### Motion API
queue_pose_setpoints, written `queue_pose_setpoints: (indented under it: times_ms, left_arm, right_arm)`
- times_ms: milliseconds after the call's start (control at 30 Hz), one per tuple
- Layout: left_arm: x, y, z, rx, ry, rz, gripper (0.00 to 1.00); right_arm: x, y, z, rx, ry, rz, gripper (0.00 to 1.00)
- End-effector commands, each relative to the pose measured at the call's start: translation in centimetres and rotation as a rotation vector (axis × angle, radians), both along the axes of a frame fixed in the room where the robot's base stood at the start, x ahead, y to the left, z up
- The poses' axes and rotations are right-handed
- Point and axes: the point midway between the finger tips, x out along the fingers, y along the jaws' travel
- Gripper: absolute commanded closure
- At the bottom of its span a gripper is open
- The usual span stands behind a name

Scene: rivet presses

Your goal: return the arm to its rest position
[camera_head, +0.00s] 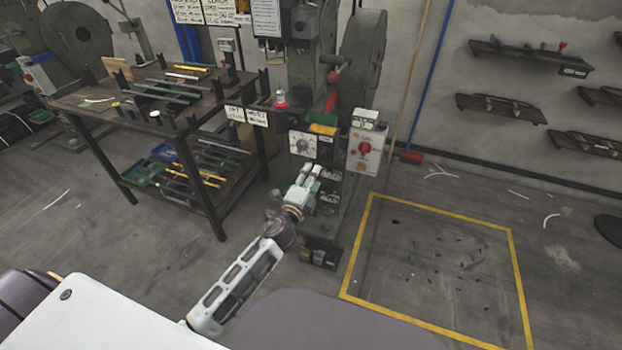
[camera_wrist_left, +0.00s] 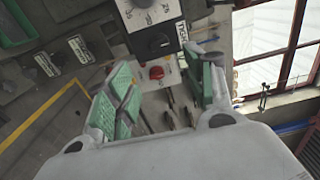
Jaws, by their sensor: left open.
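My left arm reaches up from the bottom of the head view. Its left gripper (camera_head: 305,182) is in front of the rivet press (camera_head: 312,75), just below the control boxes. In the left wrist view the gripper (camera_wrist_left: 163,82) is open, with its green pads spread wide apart and nothing held between them. A grey box with a black dial (camera_head: 303,147) and a light box with a red button (camera_head: 364,150) are on the press front. The red button also shows between the pads in the left wrist view (camera_wrist_left: 157,73). Whether the gripper touches the press is unclear. My right gripper is out of view.
A dark workbench (camera_head: 85,100) with tools and racks stands to the left of the press. A yellow-marked floor area (camera_head: 358,240) lies open on the right. Wall shelves (camera_head: 530,57) hang at the back right. Clear floor lies between bench and arm.

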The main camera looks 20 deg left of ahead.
Motion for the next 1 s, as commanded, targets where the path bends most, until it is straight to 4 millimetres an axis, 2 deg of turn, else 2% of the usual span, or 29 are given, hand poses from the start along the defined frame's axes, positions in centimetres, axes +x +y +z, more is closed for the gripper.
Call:
queue_pose_setpoints:
  times_ms: [567, 667, 867, 1000]
  left_arm:
    - [0.0, 0.0, 0.0, -0.023, 0.001, 0.001, 0.46]
    - [0.0, 0.6, -0.3, -0.063, 0.015, 0.028, 0.46]
    - [-0.2, 3.0, -2.5, -0.245, 0.100, 0.150, 0.46]
    - [-0.9, 4.7, -5.7, -0.423, 0.203, 0.259, 0.46]
  right_arm:
    - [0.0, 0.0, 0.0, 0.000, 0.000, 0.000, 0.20]
    - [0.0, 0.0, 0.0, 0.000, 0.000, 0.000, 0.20]
    - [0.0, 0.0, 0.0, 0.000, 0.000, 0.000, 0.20]
    - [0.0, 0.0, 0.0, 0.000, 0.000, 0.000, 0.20]
